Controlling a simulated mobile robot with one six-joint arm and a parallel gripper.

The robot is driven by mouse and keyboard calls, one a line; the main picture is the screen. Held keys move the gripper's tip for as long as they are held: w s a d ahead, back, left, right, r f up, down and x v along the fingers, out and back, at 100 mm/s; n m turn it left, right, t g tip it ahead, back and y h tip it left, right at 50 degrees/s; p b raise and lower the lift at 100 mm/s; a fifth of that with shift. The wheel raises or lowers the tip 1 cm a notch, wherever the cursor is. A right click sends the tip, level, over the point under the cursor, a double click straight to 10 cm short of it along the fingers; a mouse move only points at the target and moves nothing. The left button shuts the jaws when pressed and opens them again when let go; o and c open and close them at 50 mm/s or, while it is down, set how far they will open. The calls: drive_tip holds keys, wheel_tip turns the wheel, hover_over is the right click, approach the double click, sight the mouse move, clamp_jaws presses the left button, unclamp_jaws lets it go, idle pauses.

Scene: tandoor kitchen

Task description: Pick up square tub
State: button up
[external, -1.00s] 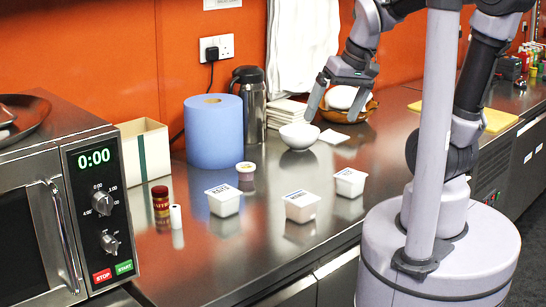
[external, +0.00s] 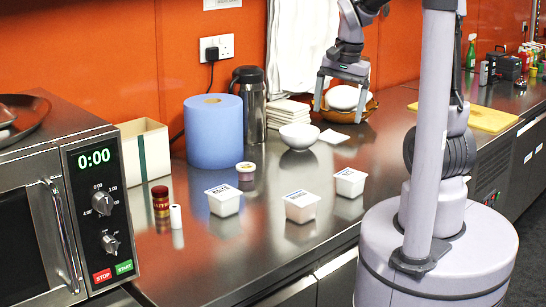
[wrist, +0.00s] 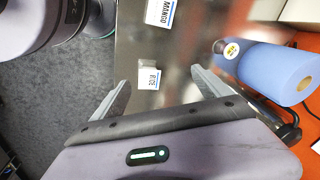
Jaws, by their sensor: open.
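Three white square tubs with printed labels stand on the steel counter: a left tub (external: 223,200), a middle tub (external: 301,207) and a right tub (external: 350,182). My gripper (external: 340,112) is open and empty, pointing down above the back of the counter, near the brown bowl and apart from the tubs. In the wrist view, one labelled tub (wrist: 149,77) lies between my gripper's open fingers (wrist: 158,80), well below them. Another tub, labelled MANGO (wrist: 160,12), shows at the top edge. The label on the nearer tub is hard to read.
A white bowl (external: 299,136) and a brown bowl (external: 366,104) holding something white stand at the back. A blue roll (external: 213,131), a flask (external: 250,104), a small round tub (external: 246,171) and a red-brown jar (external: 160,201) stand left. The counter front between tubs is clear.

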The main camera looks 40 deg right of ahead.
drive_tip(key=w+d+f+m+g, duration=0.2)
drive_tip(key=d+f+m, duration=0.25)
drive_tip(key=d, duration=0.55)
drive_tip(key=b, duration=0.4)
approach(351, 174)
drive_tip(key=shift+n, duration=0.25)
wheel_tip(351, 174, down, 5)
drive_tip(key=shift+f, duration=0.2)
wheel_tip(351, 174, down, 6)
drive_tip(key=b, duration=0.2)
drive_tip(key=shift+r+b, duration=0.25)
drive_tip(key=shift+b, duration=0.15)
drive_tip(key=shift+s+r, duration=0.1)
drive_tip(key=shift+r, duration=0.1)
drive_tip(key=shift+c, duration=0.7)
drive_tip(key=c, duration=1.5)
